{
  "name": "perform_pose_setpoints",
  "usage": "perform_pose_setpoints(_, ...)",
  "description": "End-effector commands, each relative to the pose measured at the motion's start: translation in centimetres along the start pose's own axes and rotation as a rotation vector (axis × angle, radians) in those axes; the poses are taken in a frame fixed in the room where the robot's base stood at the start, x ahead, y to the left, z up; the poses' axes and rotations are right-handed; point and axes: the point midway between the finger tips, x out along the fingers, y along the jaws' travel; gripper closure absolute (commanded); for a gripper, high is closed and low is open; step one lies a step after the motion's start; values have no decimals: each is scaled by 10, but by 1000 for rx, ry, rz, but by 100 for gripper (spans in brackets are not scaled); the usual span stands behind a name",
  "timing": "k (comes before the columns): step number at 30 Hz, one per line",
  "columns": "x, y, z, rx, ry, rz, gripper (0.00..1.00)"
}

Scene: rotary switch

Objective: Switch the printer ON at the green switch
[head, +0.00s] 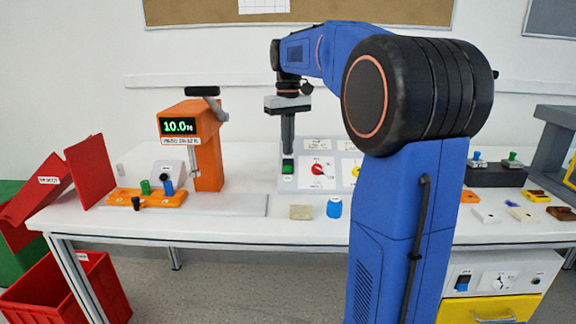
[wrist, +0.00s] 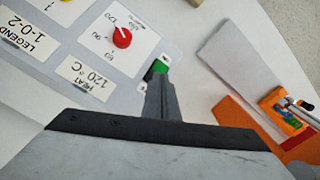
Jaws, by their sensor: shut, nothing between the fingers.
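The green switch (head: 288,167) sits at the left end of a light grey control panel (head: 304,176) on the table. My gripper (head: 288,150) points down with its fingers shut and empty, its tips right at the switch's upper part. In the wrist view the green switch (wrist: 156,68) shows just beyond the fingertips (wrist: 158,80), which partly cover it. I cannot tell whether they touch, nor which way the switch is set. No printer can be made out for sure.
A red knob (head: 317,169) is beside the switch on the panel, with a yellow one further right. An orange press with a green display (head: 178,127) stands left. A beige block (head: 300,212) and blue cap (head: 334,208) lie in front.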

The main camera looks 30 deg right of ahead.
Motion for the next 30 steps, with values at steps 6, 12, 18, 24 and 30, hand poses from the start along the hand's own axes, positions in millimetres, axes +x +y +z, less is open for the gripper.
perform_pose_setpoints(6,-14,0,0,0,1,0,100)
perform_pose_setpoints(12,-27,0,0,0,0,0,100)
perform_pose_setpoints(18,-36,0,0,0,0,0,100)
perform_pose_setpoints(24,-37,0,0,0,-1,0,100)
perform_pose_setpoints(30,-37,0,0,0,0,0,100)
